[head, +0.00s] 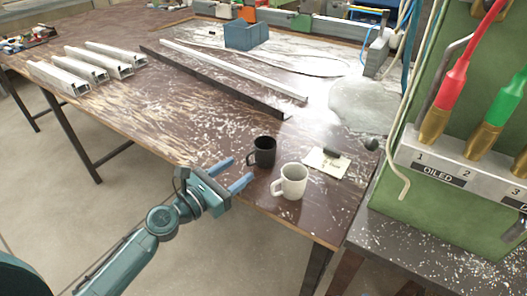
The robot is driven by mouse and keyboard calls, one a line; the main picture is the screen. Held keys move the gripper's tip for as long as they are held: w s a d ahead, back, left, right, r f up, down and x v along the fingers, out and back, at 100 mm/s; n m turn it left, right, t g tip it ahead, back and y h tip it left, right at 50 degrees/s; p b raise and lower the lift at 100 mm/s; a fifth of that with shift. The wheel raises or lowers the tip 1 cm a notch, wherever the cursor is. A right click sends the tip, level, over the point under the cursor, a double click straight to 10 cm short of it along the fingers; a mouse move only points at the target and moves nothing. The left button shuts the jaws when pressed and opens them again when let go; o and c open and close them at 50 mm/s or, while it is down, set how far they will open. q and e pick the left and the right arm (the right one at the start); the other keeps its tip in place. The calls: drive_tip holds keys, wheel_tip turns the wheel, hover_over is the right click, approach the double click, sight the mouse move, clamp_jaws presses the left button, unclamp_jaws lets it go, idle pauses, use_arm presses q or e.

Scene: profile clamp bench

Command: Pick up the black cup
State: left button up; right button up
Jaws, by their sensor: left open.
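The black cup (264,152) stands upright near the front right part of the worn brown table (190,130). Its handle faces left, toward my gripper. My left gripper (237,172) is open and empty, with its two blue fingers pointing right toward the black cup. The finger tips are just left of the cup and a gap seems to show between them; I cannot tell how near they are in depth. A white cup (290,182) stands close in front and to the right of the black cup. My right gripper is not in view.
A small card with a dark item (327,161) lies right of the cups. A dark bar (215,82) and a light bar (235,70) lie behind. Several metal profiles (85,65) lie at the left. A green cabinet (450,190) with red and green hoses stands at the right.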

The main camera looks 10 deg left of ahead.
sight(258, 154)
use_arm(q)
drive_tip(key=x, duration=0.2)
drive_tip(key=p+x, duration=0.1)
drive_tip(key=x, duration=0.2)
drive_tip(key=shift+w+d+r, duration=0.1)
drive_tip(key=shift+w+r, duration=0.15)
drive_tip(key=shift+w, duration=0.1)
clamp_jaws()
idle(0.4)
